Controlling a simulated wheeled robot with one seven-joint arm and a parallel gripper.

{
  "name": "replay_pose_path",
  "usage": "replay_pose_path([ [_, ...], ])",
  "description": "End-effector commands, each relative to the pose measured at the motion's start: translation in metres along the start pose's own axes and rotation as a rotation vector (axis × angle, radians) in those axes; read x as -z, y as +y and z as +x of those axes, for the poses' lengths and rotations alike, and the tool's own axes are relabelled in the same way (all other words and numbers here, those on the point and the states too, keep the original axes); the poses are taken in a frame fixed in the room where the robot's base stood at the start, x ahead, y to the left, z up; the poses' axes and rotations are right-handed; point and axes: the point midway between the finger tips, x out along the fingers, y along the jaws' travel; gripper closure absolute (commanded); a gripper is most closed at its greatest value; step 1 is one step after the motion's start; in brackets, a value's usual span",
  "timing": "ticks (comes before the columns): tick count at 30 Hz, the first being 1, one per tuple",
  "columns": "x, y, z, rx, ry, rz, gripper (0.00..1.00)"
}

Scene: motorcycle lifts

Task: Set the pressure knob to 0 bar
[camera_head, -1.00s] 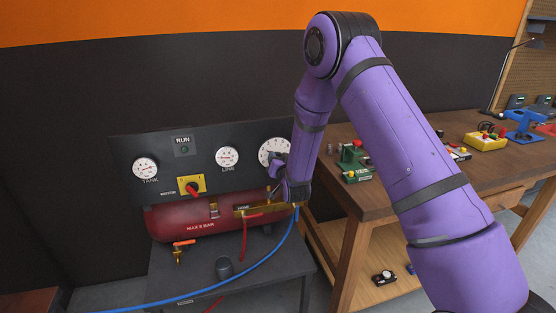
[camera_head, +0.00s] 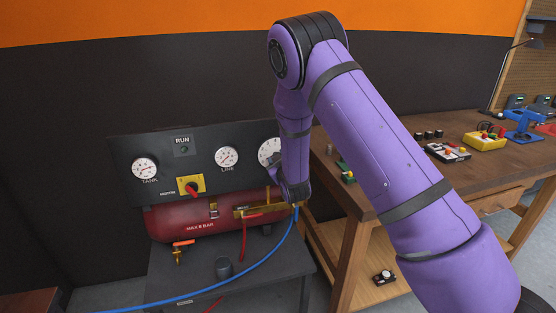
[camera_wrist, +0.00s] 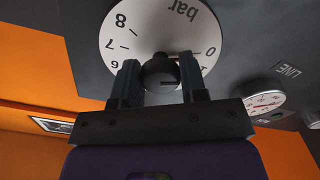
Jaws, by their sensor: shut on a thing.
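The pressure knob (camera_wrist: 160,74) is a dark round knob at the centre of a white dial (camera_wrist: 110,45) marked "bar". In the wrist view the dial appears upside down, with 0 at the right and 6, 7 and 8 at the left. My gripper (camera_wrist: 159,80) is shut on the knob, one finger on each side. A short pale line shows on the knob, pointing roughly right; its exact reading is hard to tell. In the head view the dial (camera_head: 266,150) is partly hidden behind my arm.
The LINE gauge (camera_head: 227,157), TANK gauge (camera_head: 145,168) and red motor switch (camera_head: 192,187) share the dark panel. A red tank (camera_head: 185,221) and blue hose (camera_head: 255,262) are below. A wooden workbench (camera_head: 400,190) stands close on the right.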

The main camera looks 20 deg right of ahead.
Motion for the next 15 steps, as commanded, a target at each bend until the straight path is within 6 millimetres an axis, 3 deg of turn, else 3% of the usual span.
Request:
replay_pose_path([
  [15,-0.0018,-0.0006,-0.001,0.003,-0.005,-0.148,0.84],
])
